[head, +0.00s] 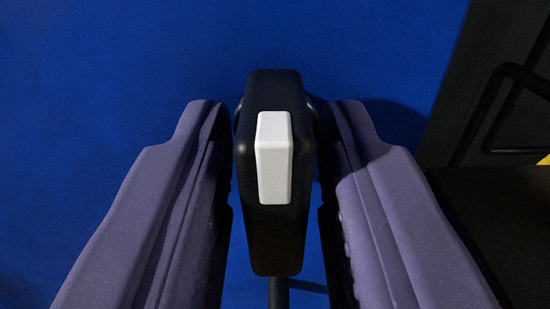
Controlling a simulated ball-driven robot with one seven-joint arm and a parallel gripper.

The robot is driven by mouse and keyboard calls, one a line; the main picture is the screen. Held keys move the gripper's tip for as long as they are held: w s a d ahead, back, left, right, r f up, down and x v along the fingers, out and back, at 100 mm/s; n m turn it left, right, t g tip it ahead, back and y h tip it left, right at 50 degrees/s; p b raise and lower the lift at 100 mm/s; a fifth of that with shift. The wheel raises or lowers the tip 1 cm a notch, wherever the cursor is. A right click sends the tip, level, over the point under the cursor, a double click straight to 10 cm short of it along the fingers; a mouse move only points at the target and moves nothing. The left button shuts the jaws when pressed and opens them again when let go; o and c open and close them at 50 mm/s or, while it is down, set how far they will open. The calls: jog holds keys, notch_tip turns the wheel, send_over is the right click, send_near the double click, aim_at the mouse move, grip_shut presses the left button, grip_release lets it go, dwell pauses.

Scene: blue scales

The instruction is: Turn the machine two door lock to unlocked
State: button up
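The door lock (272,247) is a black, rounded, upright block in the middle of the head view. A white bar (273,160) stands upright on its front face. It stands in front of a blue panel (120,60). My gripper (273,125) has its two purple-grey fingers on the left and right of the black lock, with a narrow gap on each side near the tips. The fingers are apart and do not visibly grip it. Whether the lower parts of the fingers touch the lock is hard to tell.
A dark frame with a black bent bar (492,105) stands at the right edge, beside the blue panel. A small yellow patch (544,160) shows at the far right. A thin black rod (278,292) runs down below the lock. The blue panel is clear at upper left.

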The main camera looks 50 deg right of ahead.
jog(key=shift+o, duration=0.4)
jog(key=shift+a, duration=0.1)
jog(key=shift+s+a, duration=0.3)
jog(key=p+v, duration=0.2)
jog(key=v, duration=0.4)
jog(key=shift+s+a, duration=0.25)
jog(key=shift+a, duration=0.1)
